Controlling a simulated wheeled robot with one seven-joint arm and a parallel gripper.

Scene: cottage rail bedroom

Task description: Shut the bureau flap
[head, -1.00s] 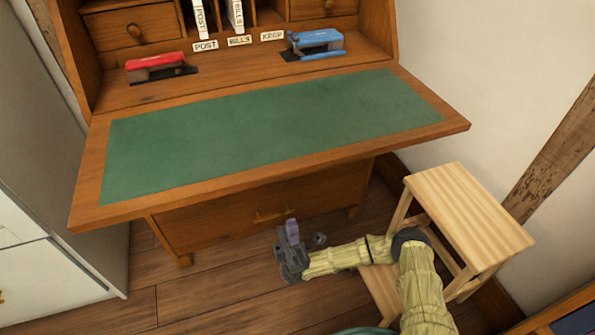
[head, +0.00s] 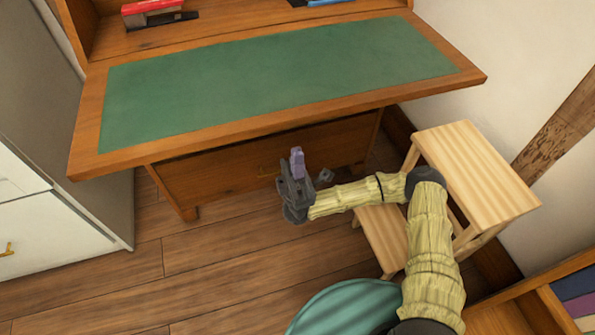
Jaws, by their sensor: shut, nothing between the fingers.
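The bureau flap (head: 270,82) is down and lies open, a wooden board with a green inset writing surface. It juts out from the bureau (head: 227,40), whose lower front (head: 225,165) shows beneath it. My gripper (head: 297,160) is shut and empty, its fingers pointing up the picture. It appears in front of the bureau's lower drawer, just below the flap's front edge in the picture. I see no contact with the flap, and the exact gap in depth is hard to tell.
A red stapler (head: 153,10) and a partly cut-off blue object (head: 318,2) stand inside the bureau, behind the flap. A wooden step stool (head: 480,175) stands at the right, close to my arm. A white cabinet (head: 55,225) is at the left.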

